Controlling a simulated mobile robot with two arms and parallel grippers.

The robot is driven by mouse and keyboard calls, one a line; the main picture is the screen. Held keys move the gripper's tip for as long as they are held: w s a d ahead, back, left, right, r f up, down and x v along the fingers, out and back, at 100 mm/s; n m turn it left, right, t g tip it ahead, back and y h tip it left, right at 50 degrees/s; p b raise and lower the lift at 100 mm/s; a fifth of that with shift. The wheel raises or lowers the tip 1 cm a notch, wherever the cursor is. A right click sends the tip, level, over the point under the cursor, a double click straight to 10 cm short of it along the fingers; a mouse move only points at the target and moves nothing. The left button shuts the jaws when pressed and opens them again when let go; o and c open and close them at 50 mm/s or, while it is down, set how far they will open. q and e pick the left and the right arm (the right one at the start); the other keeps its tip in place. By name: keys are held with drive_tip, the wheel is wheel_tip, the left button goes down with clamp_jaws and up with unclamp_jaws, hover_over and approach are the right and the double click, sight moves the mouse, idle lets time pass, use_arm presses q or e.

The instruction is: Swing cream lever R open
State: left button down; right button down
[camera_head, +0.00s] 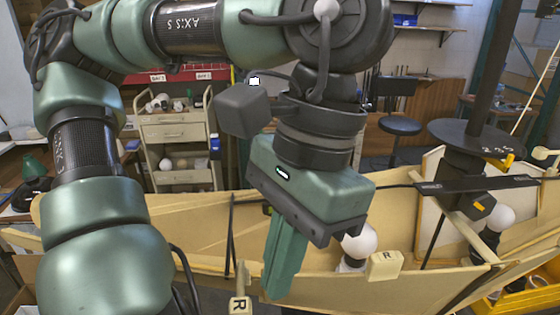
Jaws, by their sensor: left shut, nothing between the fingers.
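A cream block marked R (384,265) sits at the near wooden wall, just right of my left gripper. A second cream piece marked R (240,305) stands on a thin upright stem at the bottom edge, left of the fingertips, its label turned sideways. I cannot tell which of the two is the lever of the task. My left gripper (277,288) points down between them, its green fingers shut and empty. It appears apart from both, though depth is hard to judge. My right gripper is not in view.
A white bulb in a dark socket (359,243) stands close behind the right cream block. Another bulb (499,218) is at the right. A dark post with a round disc (462,134) rises at the right. A long wooden trough (180,222) spans the scene; a yellow bin (520,302) is at lower right.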

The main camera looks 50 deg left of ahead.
use_arm(q)
drive_tip(key=b+v, duration=0.1)
drive_tip(key=v, duration=0.6)
drive_tip(key=shift+r, duration=0.4)
